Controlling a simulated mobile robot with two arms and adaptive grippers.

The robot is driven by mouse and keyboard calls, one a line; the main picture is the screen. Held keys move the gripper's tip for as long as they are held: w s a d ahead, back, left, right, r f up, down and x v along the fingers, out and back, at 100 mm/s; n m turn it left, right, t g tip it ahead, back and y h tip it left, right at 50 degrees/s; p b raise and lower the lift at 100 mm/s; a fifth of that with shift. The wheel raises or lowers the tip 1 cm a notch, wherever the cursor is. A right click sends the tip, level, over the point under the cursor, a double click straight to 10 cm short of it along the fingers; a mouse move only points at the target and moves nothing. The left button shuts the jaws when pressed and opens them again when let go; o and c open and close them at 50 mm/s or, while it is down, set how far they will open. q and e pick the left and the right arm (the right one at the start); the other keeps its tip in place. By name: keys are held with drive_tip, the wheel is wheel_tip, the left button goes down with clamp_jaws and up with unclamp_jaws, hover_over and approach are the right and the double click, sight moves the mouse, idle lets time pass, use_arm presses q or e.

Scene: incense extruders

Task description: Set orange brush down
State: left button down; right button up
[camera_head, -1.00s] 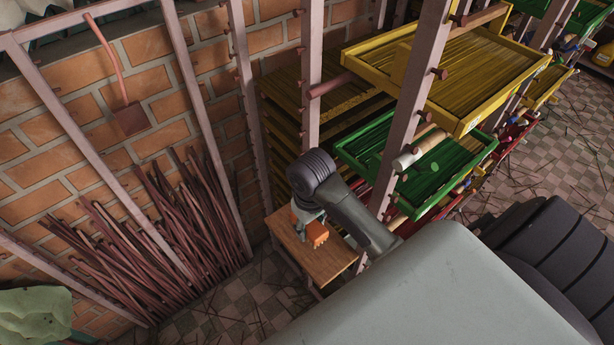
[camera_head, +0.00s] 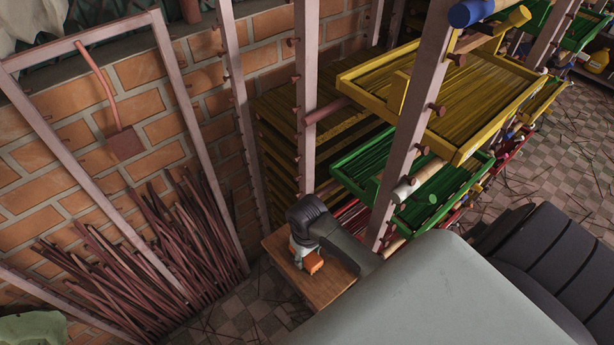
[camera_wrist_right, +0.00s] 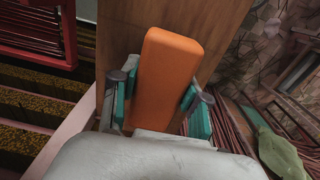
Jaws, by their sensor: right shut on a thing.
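The orange brush (camera_head: 313,263) is at the small wooden table (camera_head: 322,289), over its top. My right gripper (camera_head: 303,247) is above the table, shut on the brush. In the right wrist view the orange brush (camera_wrist_right: 167,75) sits between the two green-padded fingers of my right gripper (camera_wrist_right: 160,108), with the wooden tabletop (camera_wrist_right: 118,35) behind it. I cannot tell whether the brush touches the tabletop. My left gripper is not in view.
A rack with yellow trays (camera_head: 447,140) and green trays (camera_head: 437,207) of sticks stands right of the table. A bundle of thin brown sticks (camera_head: 150,245) leans on the brick wall at left. Bare tabletop lies in front of the brush.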

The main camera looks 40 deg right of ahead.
drive_tip(key=shift+s+a, duration=0.1)
drive_tip(key=o, duration=1)
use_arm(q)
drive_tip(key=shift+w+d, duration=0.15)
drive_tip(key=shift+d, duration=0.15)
use_arm(e)
drive_tip(key=shift+r, duration=0.15)
wheel_tip(320, 180, up, 10)
drive_tip(key=shift+r+b, duration=0.2)
drive_tip(key=shift+b, duration=0.9)
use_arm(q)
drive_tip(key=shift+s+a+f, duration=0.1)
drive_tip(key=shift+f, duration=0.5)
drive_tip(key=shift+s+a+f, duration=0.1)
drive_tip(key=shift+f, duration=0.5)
use_arm(e)
drive_tip(key=shift+r, duration=0.65)
drive_tip(key=shift+s, duration=0.1)
